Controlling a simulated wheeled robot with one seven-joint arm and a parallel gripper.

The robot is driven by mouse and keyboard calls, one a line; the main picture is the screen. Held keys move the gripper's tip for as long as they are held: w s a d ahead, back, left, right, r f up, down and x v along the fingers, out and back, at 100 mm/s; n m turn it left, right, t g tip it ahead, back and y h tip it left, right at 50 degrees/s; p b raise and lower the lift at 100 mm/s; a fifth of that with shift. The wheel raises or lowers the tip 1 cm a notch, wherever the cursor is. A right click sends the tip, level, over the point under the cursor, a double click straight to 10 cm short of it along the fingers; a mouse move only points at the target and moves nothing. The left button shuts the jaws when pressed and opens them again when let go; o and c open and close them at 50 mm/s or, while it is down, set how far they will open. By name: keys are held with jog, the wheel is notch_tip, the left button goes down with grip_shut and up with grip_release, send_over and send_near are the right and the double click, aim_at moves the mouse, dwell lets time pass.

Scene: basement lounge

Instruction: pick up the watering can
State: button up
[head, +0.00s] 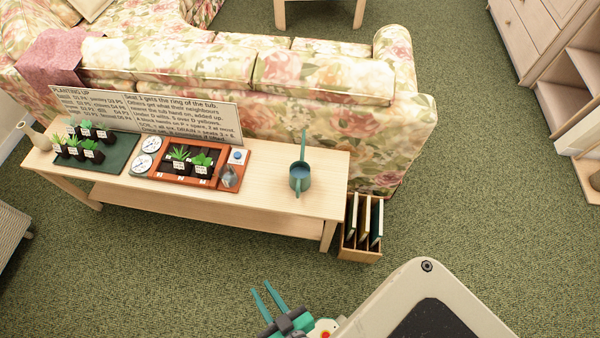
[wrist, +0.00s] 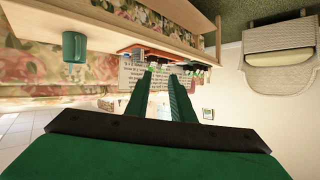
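The teal watering can (head: 300,178) stands upright near the right end of the pale wooden table (head: 322,204), with its long thin spout or handle pointing up toward the sofa. It also shows at the upper left of the wrist view (wrist: 74,47), where the scene appears upside down. My gripper (head: 261,287) is in front of the table, low in the head view, well apart from the can. Its two teal fingers are apart with nothing between them, as the wrist view (wrist: 167,76) also shows.
An orange tray (head: 212,178) with potted plants and dials, a dark green tray (head: 120,155) with several pots, and a text sign (head: 150,115) share the table. A floral sofa (head: 320,80) stands behind. A wooden box of folders (head: 350,245) stands at the right; carpet in front is clear.

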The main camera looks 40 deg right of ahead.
jog(key=w+d+f+m+g+h, duration=0.1)
jog(key=w+d+f+m+g, duration=0.1)
jog(key=w+d+f, duration=0.3)
jog(key=w+d+f+m+g+h, duration=0.1)
jog(key=w+d+f+m, duration=0.1)
jog(key=f, duration=0.4)
jog(key=m+g, duration=1.3)
jog(key=m, duration=0.6)
send_near(298, 196)
jog(key=f, duration=0.1)
jog(key=shift+h, duration=0.4)
jog(key=x, duration=1)
jog(key=shift+w+a+f, duration=0.15)
jog(key=shift+w+f, duration=0.2)
grip_shut()
